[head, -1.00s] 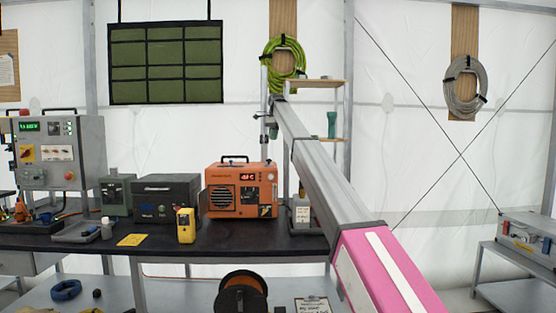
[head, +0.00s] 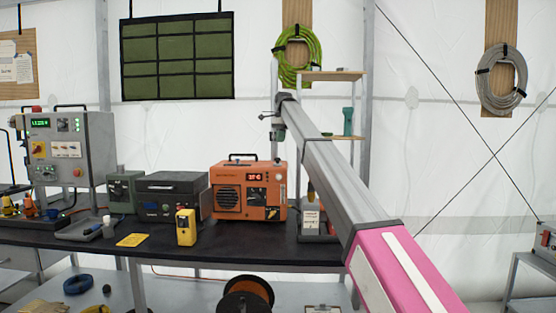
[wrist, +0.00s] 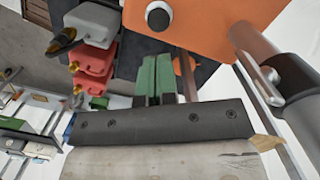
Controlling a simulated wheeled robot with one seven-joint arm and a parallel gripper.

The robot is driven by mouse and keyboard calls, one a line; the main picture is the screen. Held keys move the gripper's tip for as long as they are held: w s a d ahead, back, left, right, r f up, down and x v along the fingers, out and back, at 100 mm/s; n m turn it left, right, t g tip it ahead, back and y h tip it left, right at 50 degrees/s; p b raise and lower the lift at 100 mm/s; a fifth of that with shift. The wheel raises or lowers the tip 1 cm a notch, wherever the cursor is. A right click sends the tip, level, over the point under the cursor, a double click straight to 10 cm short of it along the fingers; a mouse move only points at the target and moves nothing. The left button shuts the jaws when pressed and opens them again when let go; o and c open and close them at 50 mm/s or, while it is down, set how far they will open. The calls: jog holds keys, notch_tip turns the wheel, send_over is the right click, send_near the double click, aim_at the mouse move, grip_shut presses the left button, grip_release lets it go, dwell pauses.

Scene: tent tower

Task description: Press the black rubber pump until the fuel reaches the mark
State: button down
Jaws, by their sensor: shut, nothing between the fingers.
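The orange heater unit (head: 248,203) with a red display stands on the black table. In the wrist view an orange panel (wrist: 205,45) carries a round black knob (wrist: 158,17) with a white face or ring; I cannot tell whether it is the rubber pump. No fuel level or mark can be made out.
Red jerrycans (wrist: 97,60) show in the wrist view. A shelf rack (head: 332,76) stands behind my arm.

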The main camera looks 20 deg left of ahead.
aim_at(278, 160)
jog(key=shift+s+a+f, duration=0.15)
jog(key=shift+f, duration=1.55)
jog(key=shift+s+a+f, duration=0.1)
jog(key=shift+f, duration=1.55)
jog(key=shift+f, duration=0.85)
jog(key=shift+w+d+r, duration=0.25)
jog(key=shift+w+d, duration=0.3)
jog(key=shift+w+d+r, duration=0.25)
jog(key=shift+w+d, duration=0.25)
jog(key=shift+w, duration=0.05)
jog(key=shift+r, duration=0.1)
